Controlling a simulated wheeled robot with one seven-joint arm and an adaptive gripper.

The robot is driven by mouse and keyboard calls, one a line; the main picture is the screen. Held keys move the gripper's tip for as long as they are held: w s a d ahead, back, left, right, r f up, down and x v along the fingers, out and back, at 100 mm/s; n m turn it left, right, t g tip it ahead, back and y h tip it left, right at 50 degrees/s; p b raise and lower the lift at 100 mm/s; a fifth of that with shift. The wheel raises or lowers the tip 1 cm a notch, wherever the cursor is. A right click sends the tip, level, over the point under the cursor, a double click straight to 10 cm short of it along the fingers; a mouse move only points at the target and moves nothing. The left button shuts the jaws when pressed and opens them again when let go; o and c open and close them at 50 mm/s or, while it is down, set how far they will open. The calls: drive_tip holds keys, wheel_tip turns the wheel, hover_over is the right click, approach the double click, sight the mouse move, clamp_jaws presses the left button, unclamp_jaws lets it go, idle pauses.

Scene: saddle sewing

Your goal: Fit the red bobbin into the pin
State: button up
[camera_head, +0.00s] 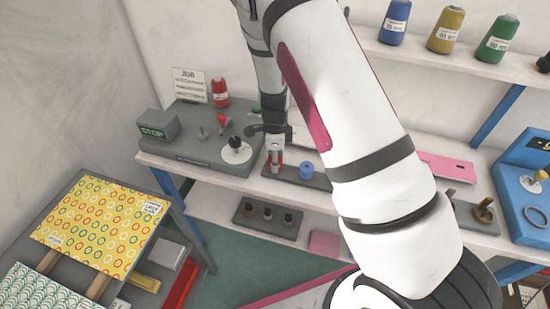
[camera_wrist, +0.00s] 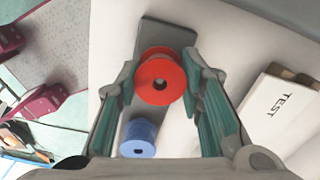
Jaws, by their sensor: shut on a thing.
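In the wrist view the red bobbin (camera_wrist: 152,88) sits between the green-padded fingers of my gripper (camera_wrist: 163,85), its round face and centre hole toward the camera. My gripper is shut on it, above or at a dark grey tray (camera_wrist: 165,35); I cannot tell whether the bobbin still touches the tray. In the head view my gripper (camera_head: 275,160) points down at the tray's left end, and the bobbin is mostly hidden. A grey machine unit (camera_head: 195,145) to its left carries a white disc (camera_head: 237,155) and small upright parts; I cannot tell which is the pin.
A blue bobbin (camera_head: 306,170) stands on the tray just right of my gripper; it also shows in the wrist view (camera_wrist: 138,138). A white TEST box (camera_wrist: 283,103) lies right in the wrist view.

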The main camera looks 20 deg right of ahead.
drive_tip(key=o, duration=1.4)
wheel_tip(320, 180, up, 12)
